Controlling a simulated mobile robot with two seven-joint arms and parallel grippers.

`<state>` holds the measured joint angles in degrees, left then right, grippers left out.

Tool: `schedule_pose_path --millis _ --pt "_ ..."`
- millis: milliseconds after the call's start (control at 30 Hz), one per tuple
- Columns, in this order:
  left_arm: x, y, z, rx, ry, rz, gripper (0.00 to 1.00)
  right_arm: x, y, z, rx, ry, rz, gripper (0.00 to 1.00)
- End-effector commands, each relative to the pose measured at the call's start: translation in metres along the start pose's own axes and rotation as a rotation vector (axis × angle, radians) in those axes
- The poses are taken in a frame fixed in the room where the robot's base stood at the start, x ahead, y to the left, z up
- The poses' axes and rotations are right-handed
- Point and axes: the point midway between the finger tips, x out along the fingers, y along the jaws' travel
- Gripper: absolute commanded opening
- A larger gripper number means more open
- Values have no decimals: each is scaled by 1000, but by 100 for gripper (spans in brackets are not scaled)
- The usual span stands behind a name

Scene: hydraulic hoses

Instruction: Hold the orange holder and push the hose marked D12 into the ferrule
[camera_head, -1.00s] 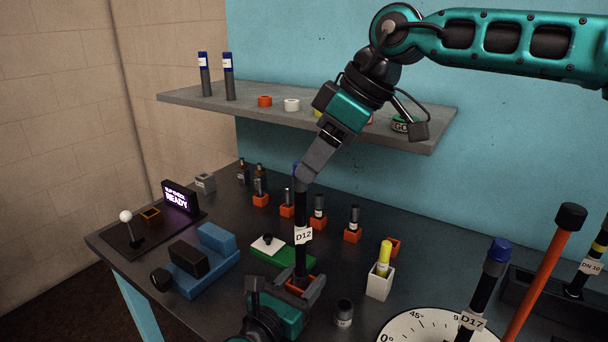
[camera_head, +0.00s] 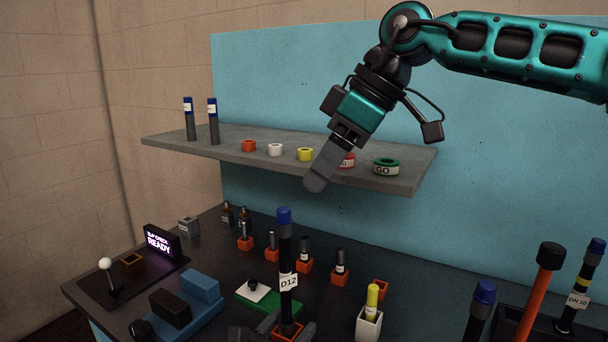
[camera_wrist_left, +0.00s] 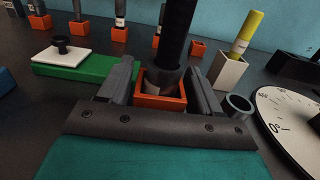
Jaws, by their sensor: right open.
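The D12 hose (camera_head: 286,255) is black with a blue top end and a white tag. It stands upright in an orange holder (camera_head: 288,331). In the left wrist view the hose (camera_wrist_left: 176,35) goes down to a dark collar inside the orange holder (camera_wrist_left: 161,101); whether it is fully seated is hidden. My left gripper (camera_wrist_left: 162,90) has its fingers on either side of the holder, shut on it; it is mostly below the head view's edge. My right gripper (camera_head: 316,184) is empty, above and right of the hose top, in front of the shelf.
Several orange holders with fittings (camera_head: 304,256) stand behind the hose. A white cup with a yellow marker (camera_head: 368,318) is to the right. A green block (camera_head: 262,302) and blue vise (camera_head: 186,305) are left. The shelf (camera_head: 390,181) holds coloured rings near my right gripper.

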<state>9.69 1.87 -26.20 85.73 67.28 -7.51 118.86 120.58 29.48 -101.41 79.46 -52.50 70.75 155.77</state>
Motion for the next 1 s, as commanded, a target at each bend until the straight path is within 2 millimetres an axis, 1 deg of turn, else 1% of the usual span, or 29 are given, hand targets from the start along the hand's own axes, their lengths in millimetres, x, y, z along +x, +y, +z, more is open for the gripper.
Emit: schedule_pose_path --millis 33,167,400,533,667,900,1000 --pt "0 0 0 0 0 0 69 0 0 0 0 0 0 60" --pt "0 0 0 0 0 0 82 0 0 0 0 0 0 60" --pt "0 0 0 0 0 0 82 0 0 0 0 0 0 60" --pt "-8 0 -1 -1 1 1 82 0 0 0 0 0 0 60" --pt "-26 0 -1 -2 2 1 82 0 0 0 0 0 0 60" --pt "-76 0 -1 1 3 0 82 0 0 0 0 0 0 60" --pt "-95 0 -1 1 3 0 82 0 0 0 0 0 0 60"
